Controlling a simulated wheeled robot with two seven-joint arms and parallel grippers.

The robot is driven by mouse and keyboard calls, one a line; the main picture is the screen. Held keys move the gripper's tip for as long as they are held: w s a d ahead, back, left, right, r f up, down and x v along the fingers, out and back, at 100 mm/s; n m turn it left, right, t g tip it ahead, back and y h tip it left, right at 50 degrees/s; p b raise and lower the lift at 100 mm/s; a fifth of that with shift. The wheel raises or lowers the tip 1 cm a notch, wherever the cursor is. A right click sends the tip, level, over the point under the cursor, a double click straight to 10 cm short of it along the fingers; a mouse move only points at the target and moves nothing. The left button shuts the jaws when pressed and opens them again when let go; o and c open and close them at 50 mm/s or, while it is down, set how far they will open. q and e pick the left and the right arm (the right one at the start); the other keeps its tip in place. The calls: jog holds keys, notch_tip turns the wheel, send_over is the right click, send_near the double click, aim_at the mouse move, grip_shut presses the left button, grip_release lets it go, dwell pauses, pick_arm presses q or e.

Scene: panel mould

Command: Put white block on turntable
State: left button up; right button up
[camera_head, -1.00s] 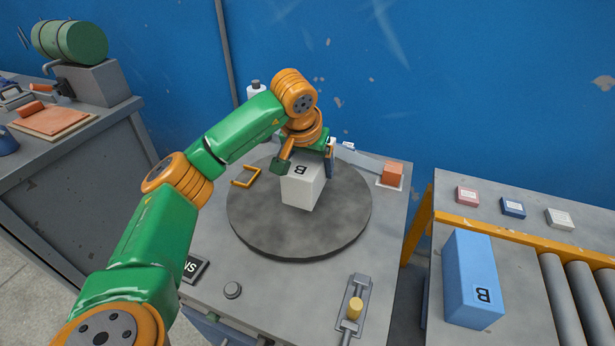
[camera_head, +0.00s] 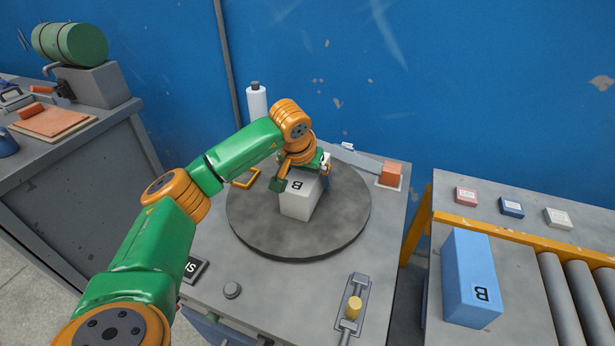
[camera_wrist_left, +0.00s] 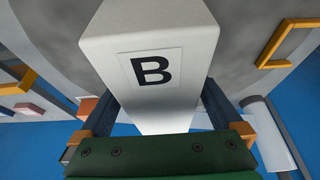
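The white block (camera_head: 297,204), marked with a black B, is upright over the middle of the round grey turntable (camera_head: 255,232). Its base appears to be on or very near the surface; I cannot tell if there is a small gap. My left gripper (camera_head: 307,182) is at the block's far side. In the left wrist view, its two dark fingers lie along both sides of the white block (camera_wrist_left: 165,105) and appear to touch it. The gripper hides part of the block's far side. My right gripper is not in view.
A blue block (camera_head: 465,270) marked B stands on the right table beside rollers (camera_head: 565,295). An orange block (camera_head: 391,173) is behind the turntable at right. A white bottle (camera_head: 257,103) stands behind the arm. A yellow-knobbed lever (camera_head: 354,307) is at the front.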

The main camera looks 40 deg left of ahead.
pick_arm(q)
jog(key=v, duration=1.2)
jog(key=shift+s, duration=0.1)
